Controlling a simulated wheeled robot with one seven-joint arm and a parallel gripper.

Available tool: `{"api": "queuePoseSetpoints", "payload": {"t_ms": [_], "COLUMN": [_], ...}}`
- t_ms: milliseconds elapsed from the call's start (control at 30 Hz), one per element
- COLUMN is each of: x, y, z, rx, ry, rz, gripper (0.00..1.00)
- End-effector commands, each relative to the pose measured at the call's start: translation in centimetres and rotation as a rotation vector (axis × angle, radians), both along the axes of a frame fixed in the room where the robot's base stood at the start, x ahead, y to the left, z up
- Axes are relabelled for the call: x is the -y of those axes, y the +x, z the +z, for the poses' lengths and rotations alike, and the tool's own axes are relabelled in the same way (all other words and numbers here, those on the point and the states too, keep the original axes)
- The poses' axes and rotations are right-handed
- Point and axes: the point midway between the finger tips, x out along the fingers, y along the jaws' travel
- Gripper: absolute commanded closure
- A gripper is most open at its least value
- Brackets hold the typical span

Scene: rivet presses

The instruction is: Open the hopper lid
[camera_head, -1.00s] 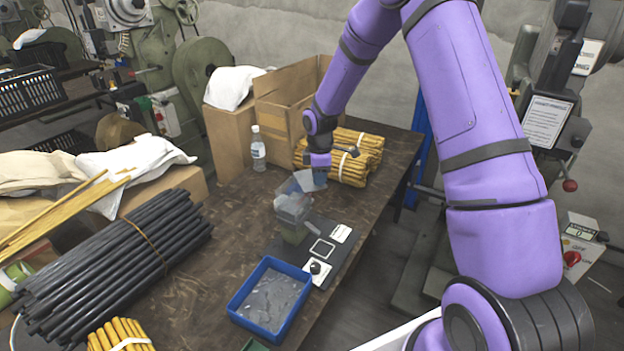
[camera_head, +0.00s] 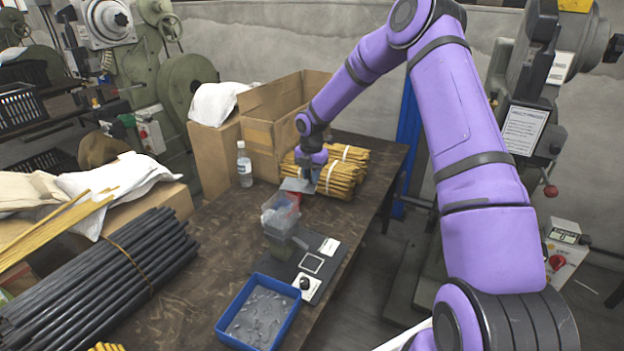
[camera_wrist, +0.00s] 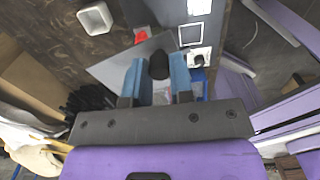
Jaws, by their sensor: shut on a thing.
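The clear hopper (camera_head: 280,215) stands on its dark base on the table, with a little red showing at its far right side. Its grey lid (camera_head: 295,186) is raised at the hopper's far side and leaves the top at least partly uncovered. My gripper (camera_head: 311,178) is beyond the hopper, at the lid. In the wrist view my blue fingers (camera_wrist: 159,78) are shut around the lid's black knob (camera_wrist: 159,66), and the lid plate (camera_wrist: 122,68) spreads out behind them. The lid's hinge edge is not clear.
A blue tray of small metal parts (camera_head: 258,314) sits in front. Bundled yellow rods (camera_head: 343,172) lie close behind my gripper. A water bottle (camera_head: 244,165) and an open cardboard box (camera_head: 262,135) stand left of it. Black rods (camera_head: 95,275) lie at the left.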

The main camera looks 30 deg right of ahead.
Motion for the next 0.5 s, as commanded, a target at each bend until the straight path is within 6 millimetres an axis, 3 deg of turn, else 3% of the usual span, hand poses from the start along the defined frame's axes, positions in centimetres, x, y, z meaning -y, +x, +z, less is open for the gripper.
{"api": "queuePoseSetpoints", "payload": {"t_ms": [500], "x": [0.2], "y": [2.2], "z": [0.0], "rx": [0.0], "ry": [0.0], "rz": [0.226], "gripper": [1.0]}}
